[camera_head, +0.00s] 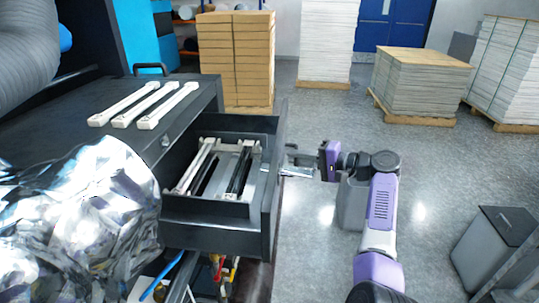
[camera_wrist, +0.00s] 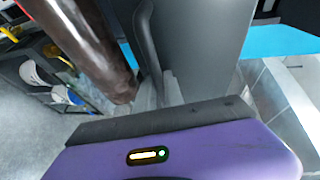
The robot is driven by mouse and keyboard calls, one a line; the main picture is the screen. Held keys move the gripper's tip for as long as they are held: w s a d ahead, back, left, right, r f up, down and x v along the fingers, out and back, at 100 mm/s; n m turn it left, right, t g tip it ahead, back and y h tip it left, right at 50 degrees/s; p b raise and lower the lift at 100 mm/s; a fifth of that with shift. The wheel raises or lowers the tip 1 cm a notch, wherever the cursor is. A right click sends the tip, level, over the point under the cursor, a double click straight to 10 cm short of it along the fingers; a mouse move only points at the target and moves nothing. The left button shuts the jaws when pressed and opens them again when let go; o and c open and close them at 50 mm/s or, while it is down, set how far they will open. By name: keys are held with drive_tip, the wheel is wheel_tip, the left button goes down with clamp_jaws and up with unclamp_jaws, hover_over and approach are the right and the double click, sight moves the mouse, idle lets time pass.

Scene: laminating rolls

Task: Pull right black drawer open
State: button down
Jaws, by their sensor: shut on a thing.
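The black drawer (camera_head: 215,217) stands pulled well out of the dark cabinet (camera_head: 75,135) in the head view. Pale rails and dark bars lie inside it. My gripper (camera_head: 297,163) is on the outer side of the drawer front, to its right, with its fingers at the front. In the wrist view my gripper (camera_wrist: 160,92) is shut on the drawer's dark upright handle (camera_wrist: 147,40), against the grey drawer front (camera_wrist: 205,50). The handle is mostly hidden behind the drawer front in the head view.
Three white bars (camera_head: 143,105) lie on the cabinet top. Crumpled silvery film (camera_head: 85,220) is at the left front. Stacked cartons (camera_head: 236,60) and a paper pallet (camera_head: 420,85) stand behind. A grey bin (camera_head: 495,245) is at right. Floor right of the drawer is mostly open.

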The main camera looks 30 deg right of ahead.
drive_tip(key=s+d, duration=0.6)
drive_tip(key=d, duration=0.2)
drive_tip(key=shift+f, duration=0.1)
drive_tip(key=c, duration=1.7)
unclamp_jaws()
drive_tip(key=b+v, duration=0.2)
drive_tip(key=v, duration=0.5)
drive_tip(key=shift+s+d, duration=0.25)
drive_tip(key=shift+s, duration=0.05)
